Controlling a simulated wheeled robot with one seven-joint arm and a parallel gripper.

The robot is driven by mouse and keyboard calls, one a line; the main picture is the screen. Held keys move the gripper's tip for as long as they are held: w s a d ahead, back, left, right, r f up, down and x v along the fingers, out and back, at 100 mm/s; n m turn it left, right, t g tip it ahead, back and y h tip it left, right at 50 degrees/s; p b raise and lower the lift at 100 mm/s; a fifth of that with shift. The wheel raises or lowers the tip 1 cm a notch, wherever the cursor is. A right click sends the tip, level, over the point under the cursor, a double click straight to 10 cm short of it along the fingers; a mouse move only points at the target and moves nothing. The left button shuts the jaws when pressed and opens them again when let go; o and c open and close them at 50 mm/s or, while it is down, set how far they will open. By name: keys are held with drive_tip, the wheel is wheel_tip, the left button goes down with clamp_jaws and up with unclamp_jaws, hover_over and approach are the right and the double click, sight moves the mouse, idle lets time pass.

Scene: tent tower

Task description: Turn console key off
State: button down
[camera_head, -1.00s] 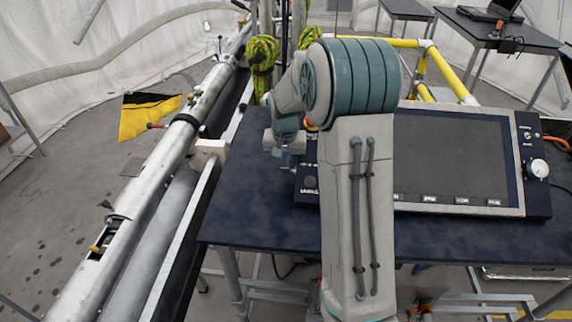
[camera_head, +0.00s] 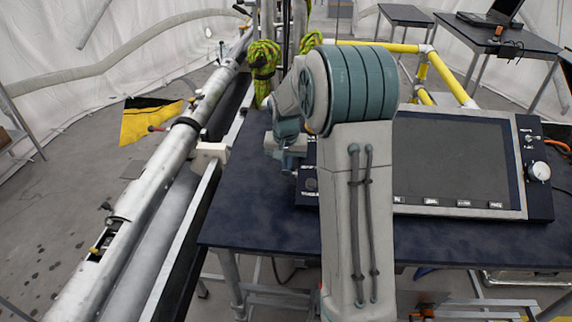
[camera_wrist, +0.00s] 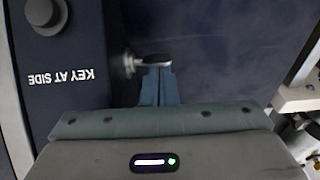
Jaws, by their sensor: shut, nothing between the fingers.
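The console (camera_head: 450,160) stands on the dark blue table, its left side partly hidden behind my arm. In the wrist view, the console's dark panel (camera_wrist: 75,110) carries upside-down lettering "KEY AT SIDE" and a round knob. The key (camera_wrist: 155,60) sticks out sideways from the panel's edge, with a metal shank and a dark head. My gripper (camera_wrist: 158,75) is shut and empty, its blue fingertips right at the key's head. I cannot tell whether they touch it. In the head view, my gripper (camera_head: 289,160) is small and partly hidden beside the console's left edge.
The blue table top (camera_head: 250,200) is clear left of the console. A metal truss (camera_head: 165,160) runs along the table's left side. Yellow-green rope (camera_head: 263,65) hangs behind, and a yellow pipe frame (camera_head: 455,85) stands behind the console. A laptop (camera_head: 490,22) lies on a rear table.

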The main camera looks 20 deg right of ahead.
drive_tip(key=shift+w+d+f, duration=0.1)
drive_tip(key=shift+d+f, duration=0.05)
drive_tip(key=shift+f, duration=0.05)
drive_tip(key=shift+w+d+r+p, duration=0.3)
drive_tip(key=shift+w+d+r, duration=0.05)
drive_tip(key=shift+w+r, duration=0.1)
